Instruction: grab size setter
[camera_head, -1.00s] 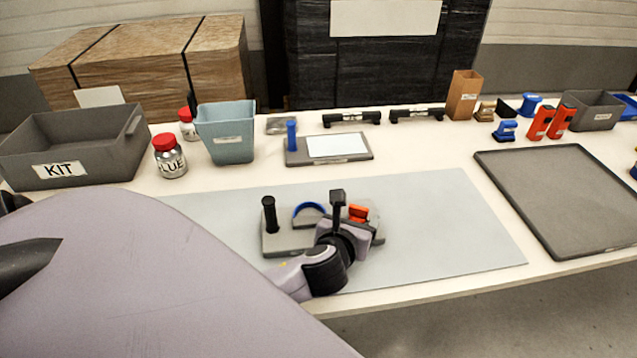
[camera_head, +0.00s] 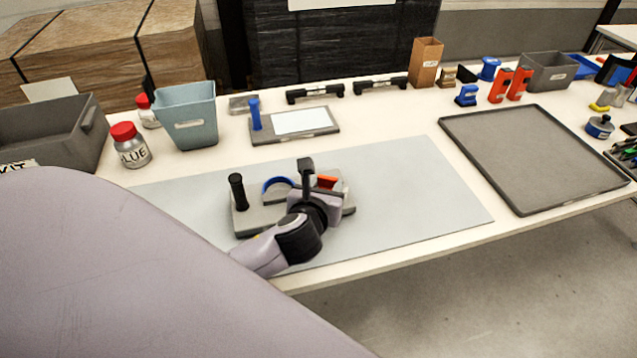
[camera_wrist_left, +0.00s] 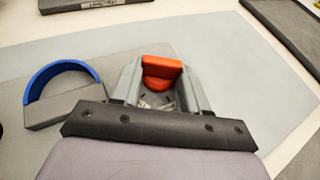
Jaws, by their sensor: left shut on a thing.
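My left gripper (camera_head: 324,190) reaches over a grey fixture (camera_head: 243,222) on the pale grey mat and is shut on a small red-orange piece (camera_head: 327,181). In the left wrist view the red-orange piece (camera_wrist_left: 162,72) sits between the two grey fingers of the left gripper (camera_wrist_left: 161,88). I cannot tell whether it is clear of the fixture. A blue arc (camera_head: 276,183) stands on a grey block to the left of the gripper, and a black upright handle (camera_head: 237,192) stands at the fixture's left end. My wrist hides part of the fixture. My right gripper is not in view.
A grey KIT bin (camera_head: 60,130), a glue jar (camera_head: 131,150) and a blue-grey bin (camera_head: 187,118) stand at the left. A flat grey tray (camera_head: 540,150) lies at the right. Red clamps and blue parts stand behind it. The mat (camera_head: 420,190) is free right of the fixture.

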